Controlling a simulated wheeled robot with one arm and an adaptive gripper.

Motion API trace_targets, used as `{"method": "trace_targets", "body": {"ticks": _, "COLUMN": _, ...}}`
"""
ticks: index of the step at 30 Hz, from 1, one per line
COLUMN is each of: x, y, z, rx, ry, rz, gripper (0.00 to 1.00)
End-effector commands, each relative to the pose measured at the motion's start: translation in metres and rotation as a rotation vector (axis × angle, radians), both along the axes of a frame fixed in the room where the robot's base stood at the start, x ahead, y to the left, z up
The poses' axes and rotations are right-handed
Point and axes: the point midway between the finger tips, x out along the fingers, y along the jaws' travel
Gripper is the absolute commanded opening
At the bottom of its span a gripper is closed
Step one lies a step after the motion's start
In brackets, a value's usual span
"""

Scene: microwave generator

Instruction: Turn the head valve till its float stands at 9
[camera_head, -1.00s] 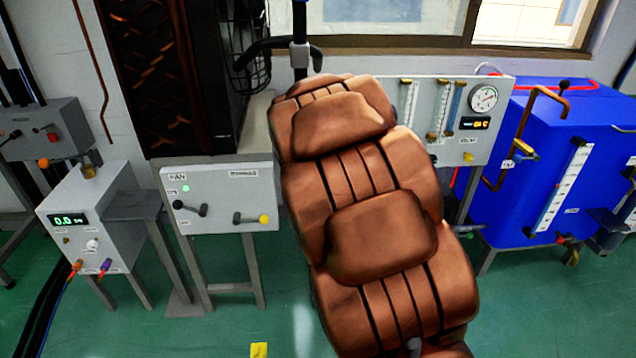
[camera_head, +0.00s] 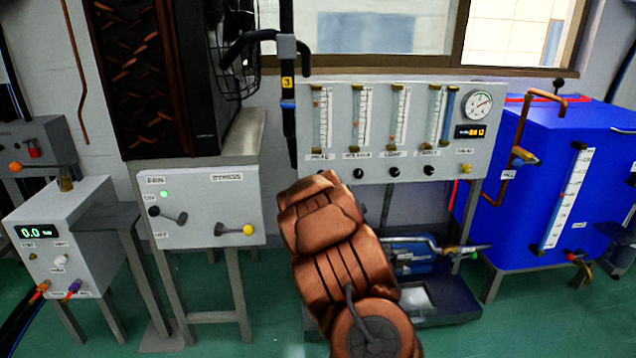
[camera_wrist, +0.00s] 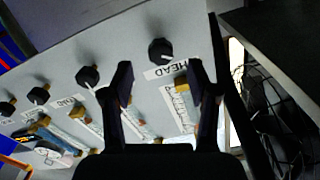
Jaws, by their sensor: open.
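The grey flow panel (camera_head: 373,140) carries a row of glass tubes with black knobs below them. The leftmost tube, the head tube (camera_head: 321,118), stands above its label; its float is too small to read against the scale. In the head view the head knob is hidden behind my arm. In the wrist view the head knob (camera_wrist: 160,50) is black with a white pointer line, beside the HEAD label (camera_wrist: 172,67). My gripper (camera_wrist: 160,80) is open and empty; its fingertips appear on either side below the knob in the picture. I cannot tell whether they touch anything.
More black knobs (camera_head: 394,171) lie right of the head valve, with a dial gauge (camera_head: 478,104) beyond. A blue tank (camera_head: 540,190) stands at right.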

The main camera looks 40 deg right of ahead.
Motion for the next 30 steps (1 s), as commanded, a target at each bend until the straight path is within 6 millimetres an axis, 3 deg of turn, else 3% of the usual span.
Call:
{"method": "trace_targets", "body": {"ticks": 18, "x": 0.046, "y": -0.034, "z": -0.001, "rx": 0.0, "ry": -0.002, "rz": 0.001, "gripper": 0.59}}
{"method": "trace_targets", "body": {"ticks": 30, "x": 0.057, "y": -0.042, "z": 0.001, "rx": 0.001, "ry": 0.001, "rz": 0.0, "gripper": 0.59}}
